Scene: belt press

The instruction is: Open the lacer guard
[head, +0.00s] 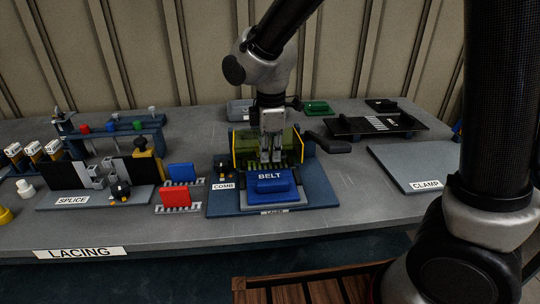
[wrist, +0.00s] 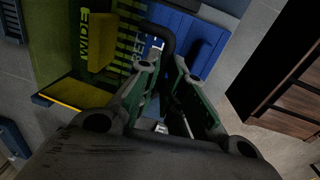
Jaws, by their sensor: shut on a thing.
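The lacer (head: 312,195) stands mid-bench on a blue base, with a blue block marked BELT (head: 270,182) at its front. The lacer guard (head: 243,146) is a clear yellow-green panel with yellow edges, upright behind the block. It also shows in the wrist view (wrist: 62,45), with WIDE lettering visible through or on it. My gripper (head: 272,160) is down at the guard's front. In the wrist view my gripper (wrist: 164,66) has its fingers on either side of a dark curved bar (wrist: 166,38), which looks like the guard's handle. The exact contact is partly hidden by the fingers.
A black lever (head: 330,145) sticks out right of the lacer. Red (head: 176,197) and blue (head: 181,173) combs lie to its left, near the SPLICE plate (head: 75,200). The CLAMP plate (head: 412,169) is at right. Bare bench lies in front.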

